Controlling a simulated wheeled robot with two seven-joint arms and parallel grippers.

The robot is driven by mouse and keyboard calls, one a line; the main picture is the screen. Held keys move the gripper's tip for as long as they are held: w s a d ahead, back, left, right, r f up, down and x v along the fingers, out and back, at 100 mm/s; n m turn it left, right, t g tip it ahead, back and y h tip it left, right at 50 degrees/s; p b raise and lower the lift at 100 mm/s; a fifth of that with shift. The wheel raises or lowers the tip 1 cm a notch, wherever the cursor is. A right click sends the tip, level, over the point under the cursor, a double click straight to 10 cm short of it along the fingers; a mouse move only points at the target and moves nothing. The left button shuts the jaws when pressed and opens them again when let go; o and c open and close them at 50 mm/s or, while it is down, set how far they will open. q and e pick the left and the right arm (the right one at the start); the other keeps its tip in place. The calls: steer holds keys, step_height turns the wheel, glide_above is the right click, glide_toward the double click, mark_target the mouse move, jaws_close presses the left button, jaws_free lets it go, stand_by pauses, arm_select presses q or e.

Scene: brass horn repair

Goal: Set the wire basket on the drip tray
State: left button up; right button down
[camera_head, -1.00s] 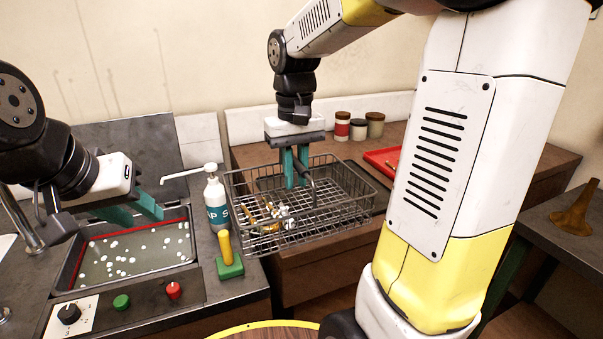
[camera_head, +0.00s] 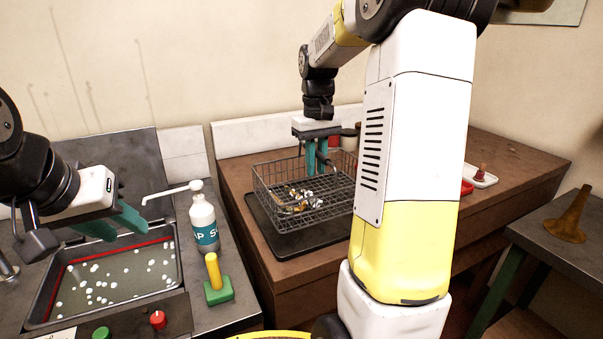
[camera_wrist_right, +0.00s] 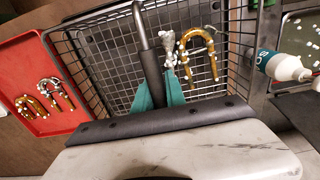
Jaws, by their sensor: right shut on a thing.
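The wire basket (camera_head: 262,184) hangs or rests over the black drip tray (camera_head: 262,239) on the brown bench. The tray's left and front edges show below it; I cannot tell whether they touch. Brass U-shaped pieces with white bits (camera_head: 300,199) lie in the basket. My right gripper (camera_head: 316,172) is shut on the basket's handle, which rises between its teal fingers in the right wrist view (camera_wrist_right: 147,50). My right arm hides the basket's right end. My left gripper (camera_head: 117,224) is open and empty above the sink-like bath (camera_head: 172,283).
A soap bottle (camera_head: 204,222) and a yellow-handled green brush (camera_head: 218,291) stand between bath and bench. A red tray (camera_wrist_right: 22,68) with brass pieces lies beside the basket. Jars (camera_head: 349,140) stand behind. A brass horn part (camera_head: 570,222) sits on the right table.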

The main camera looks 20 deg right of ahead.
steer(key=shift+w+d+f, duration=0.2)
steer(key=shift+w+d, duration=0.35)
steer(key=shift+d, duration=0.2)
step_height(320, 180, down, 3)
steer(key=shift+a+f, duration=0.1)
steer(key=shift+f, duration=0.05)
steer(key=c, duration=1.4)
jaws_free()
steer(key=shift+o, duration=0.2)
